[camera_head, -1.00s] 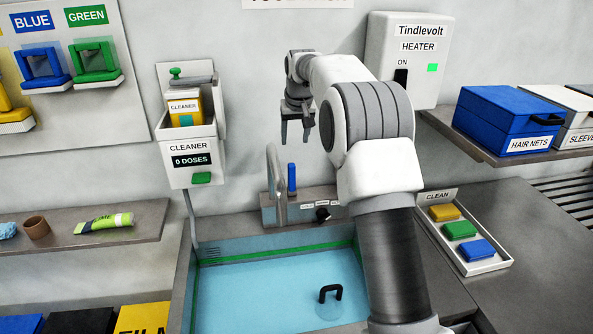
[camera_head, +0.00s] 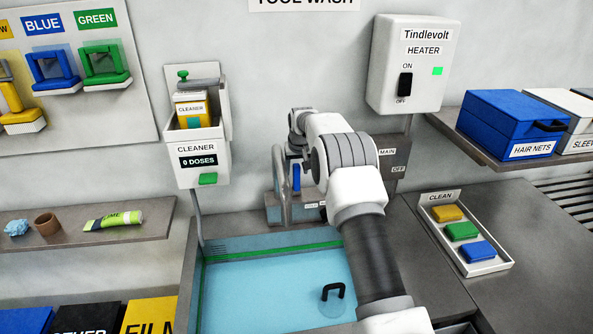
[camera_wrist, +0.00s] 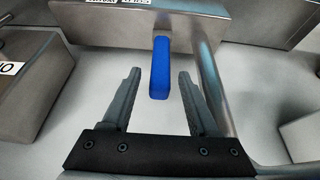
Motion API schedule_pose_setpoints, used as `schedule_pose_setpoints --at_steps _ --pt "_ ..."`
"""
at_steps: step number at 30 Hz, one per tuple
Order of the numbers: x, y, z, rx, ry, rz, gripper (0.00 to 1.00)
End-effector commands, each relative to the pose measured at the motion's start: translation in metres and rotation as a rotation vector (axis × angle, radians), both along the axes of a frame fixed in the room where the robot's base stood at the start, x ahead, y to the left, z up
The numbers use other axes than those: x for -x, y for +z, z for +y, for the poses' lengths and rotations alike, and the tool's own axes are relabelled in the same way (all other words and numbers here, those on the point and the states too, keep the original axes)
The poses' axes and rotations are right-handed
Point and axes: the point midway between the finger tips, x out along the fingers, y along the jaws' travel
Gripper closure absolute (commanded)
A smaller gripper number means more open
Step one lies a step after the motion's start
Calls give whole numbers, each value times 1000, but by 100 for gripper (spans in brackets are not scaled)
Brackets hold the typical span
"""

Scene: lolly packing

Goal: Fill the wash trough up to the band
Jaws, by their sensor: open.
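The wash trough (camera_head: 225,247) holds pale blue water, with a green band along its inner wall. The water surface lies close under the band at the back; I cannot tell whether it touches it. A black handle (camera_head: 333,291) shows in the water near the front. A metal tap (camera_head: 280,175) stands at the back of the trough beside a blue lever (camera_head: 296,178). In the wrist view the blue lever (camera_wrist: 159,70) stands ahead of and between the fingers. My gripper (camera_wrist: 157,82) is open and empty; in the head view its fingers are mostly hidden behind my arm.
A cleaner dispenser (camera_head: 197,152) reading 0 DOSES hangs left of the tap. A heater (camera_head: 408,65) with a green light is on the wall, above a grey MAIN box (camera_head: 392,160). A CLEAN tray (camera_head: 465,235) with coloured blocks lies right of the trough.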

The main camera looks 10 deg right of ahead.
Motion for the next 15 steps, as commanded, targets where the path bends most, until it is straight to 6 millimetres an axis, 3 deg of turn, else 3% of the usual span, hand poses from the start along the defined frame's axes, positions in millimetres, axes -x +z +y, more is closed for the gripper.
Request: schedule_pose_setpoints --at_steps 6,15 --pt "-6 -15 0 0 0 0 40" --pt "-8 -19 0 0 0 -1 40"
